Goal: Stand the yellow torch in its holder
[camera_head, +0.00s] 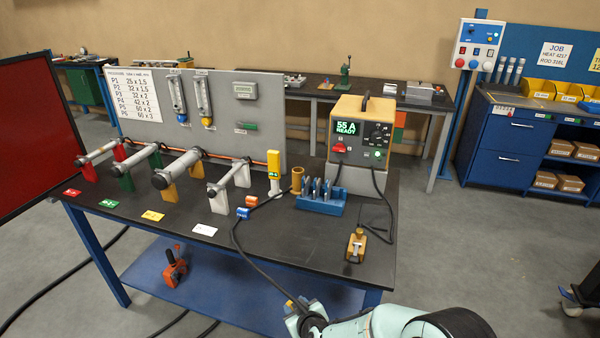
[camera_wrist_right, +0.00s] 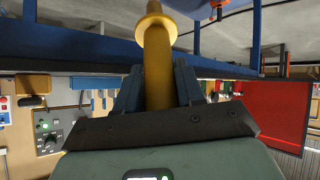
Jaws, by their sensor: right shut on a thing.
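The yellow torch (camera_wrist_right: 158,70) is between the fingers of my right gripper (camera_wrist_right: 158,88) in the right wrist view, with its flanged end pointing up in that picture. In the head view my right gripper (camera_head: 303,312) is at the bottom, in front of the table's front edge and low. Only a small yellow bit (camera_head: 290,303) of the torch shows there. A brass-coloured upright cup (camera_head: 297,180), which looks like the holder, stands at the left end of a blue rack (camera_head: 320,204) on the table, well beyond the gripper. My left gripper is out of view.
A black cable (camera_head: 238,240) hangs over the table's front edge to my gripper. The welding power source (camera_head: 361,135) stands behind the rack. A brass clamp (camera_head: 356,245) lies at the front right of the table. Pipes on coloured stands (camera_head: 178,172) fill the left.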

